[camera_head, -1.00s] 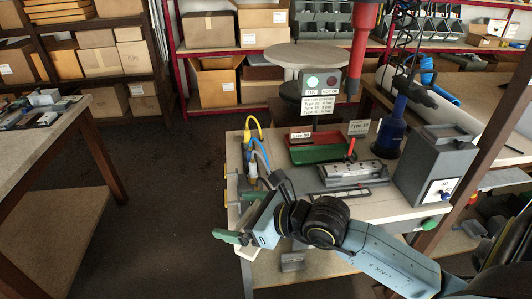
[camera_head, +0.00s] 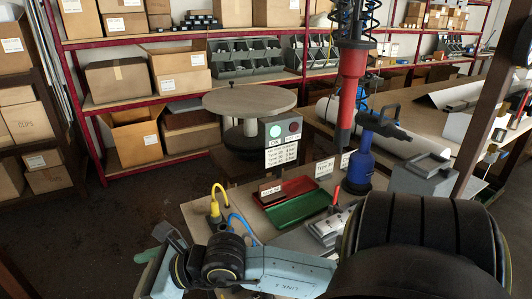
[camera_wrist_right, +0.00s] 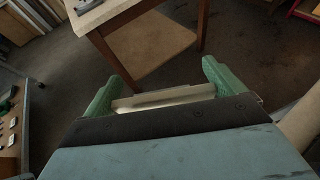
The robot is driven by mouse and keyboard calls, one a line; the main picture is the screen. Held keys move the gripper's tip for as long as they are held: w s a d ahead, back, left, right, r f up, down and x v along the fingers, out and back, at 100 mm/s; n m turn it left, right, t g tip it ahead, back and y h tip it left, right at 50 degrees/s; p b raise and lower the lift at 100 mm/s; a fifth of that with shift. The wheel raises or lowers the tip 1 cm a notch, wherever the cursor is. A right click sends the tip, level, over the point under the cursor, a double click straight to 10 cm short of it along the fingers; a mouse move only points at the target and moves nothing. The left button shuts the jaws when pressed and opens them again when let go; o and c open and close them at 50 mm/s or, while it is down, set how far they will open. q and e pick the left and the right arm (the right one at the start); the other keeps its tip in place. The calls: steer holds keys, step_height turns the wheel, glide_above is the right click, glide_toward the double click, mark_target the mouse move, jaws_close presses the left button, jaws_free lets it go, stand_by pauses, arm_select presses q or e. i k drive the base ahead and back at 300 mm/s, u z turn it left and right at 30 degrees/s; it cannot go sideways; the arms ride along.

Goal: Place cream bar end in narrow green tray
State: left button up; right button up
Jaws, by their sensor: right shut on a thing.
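The green tray (camera_head: 302,207) lies on the bench beside a red tray (camera_head: 290,189), with no cream piece visible in its visible part. My right gripper (camera_wrist_right: 162,72) has green fingers shut on a pale cream piece (camera_wrist_right: 165,97), which spans crosswise between them in the right wrist view. In the head view my right arm reaches across the front of the bench, and the gripper body (camera_head: 152,268) is at lower left, left of and nearer than the tray. Its fingertips and the piece are not clear there. My left gripper is not in view.
A yellow-handled tool (camera_head: 215,208) and a blue hose (camera_head: 242,226) stand left of the trays. A grey metal fixture (camera_head: 329,226), a blue bottle-shaped tool (camera_head: 359,168) and a hanging red tool (camera_head: 347,90) are to the right.

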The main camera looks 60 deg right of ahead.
mark_target(288, 214)
steer(key=i, duration=2.35)
steer(key=z, duration=3.55)
steer(key=i, duration=1)
